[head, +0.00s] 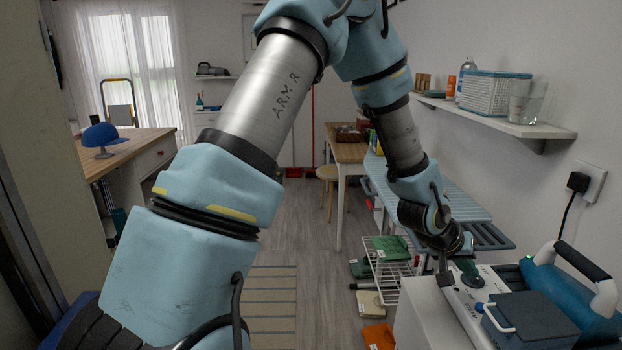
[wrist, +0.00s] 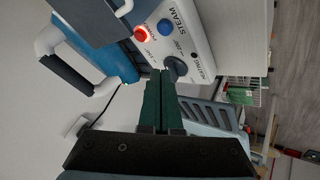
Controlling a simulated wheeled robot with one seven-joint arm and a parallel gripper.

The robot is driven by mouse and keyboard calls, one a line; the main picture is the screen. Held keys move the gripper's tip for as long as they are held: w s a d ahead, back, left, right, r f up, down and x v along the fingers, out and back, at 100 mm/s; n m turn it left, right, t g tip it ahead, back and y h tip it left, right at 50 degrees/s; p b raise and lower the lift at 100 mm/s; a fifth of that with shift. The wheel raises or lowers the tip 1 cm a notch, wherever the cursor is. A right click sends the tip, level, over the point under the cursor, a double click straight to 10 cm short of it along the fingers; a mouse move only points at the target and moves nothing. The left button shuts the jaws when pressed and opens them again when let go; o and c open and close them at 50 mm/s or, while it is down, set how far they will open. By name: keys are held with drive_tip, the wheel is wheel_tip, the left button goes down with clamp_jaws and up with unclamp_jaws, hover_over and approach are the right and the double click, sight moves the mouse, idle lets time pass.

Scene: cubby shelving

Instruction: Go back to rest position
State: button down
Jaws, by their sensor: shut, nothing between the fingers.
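My gripper (head: 467,270) is at the right of the head view, low over the white control panel of a blue and white steam iron station (head: 536,318). In the wrist view its two green fingers (wrist: 161,76) are pressed together with nothing between them. Their tips are right beside a dark round dial (wrist: 175,68) on the panel; I cannot tell whether they touch it. A lit red power button (wrist: 141,34) and a blue steam button (wrist: 165,27) are on the same panel. My arm reaches across the middle of the head view.
An ironing board (head: 455,204) is behind the station. A wall shelf (head: 510,126) with a glass and boxes is above it. A rack (head: 390,270) with folded cloths stands below. The wooden floor (head: 318,260) is open in the middle. A counter with a blue cap (head: 102,136) is at left.

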drive_tip(key=w+a+r+n+t+y, duration=0.15)
drive_tip(key=w+a, duration=0.25)
drive_tip(key=a, duration=0.7)
drive_tip(key=w+a+r+n+y, duration=0.1)
drive_tip(key=w+a+r+y, duration=0.3)
drive_tip(key=a, duration=0.8)
drive_tip(key=s+a+r+n+g+y, duration=0.1)
drive_tip(key=s+a, duration=0.2)
drive_tip(key=a, duration=0.8)
drive_tip(key=s+a+r+n+y, duration=0.1)
drive_tip(key=s+a+n, duration=0.1)
drive_tip(key=a, duration=0.8)
drive_tip(key=shift+s+a+r+g, duration=0.2)
drive_tip(key=shift+s+a+g, duration=0.2)
drive_tip(key=shift+s, duration=0.15)
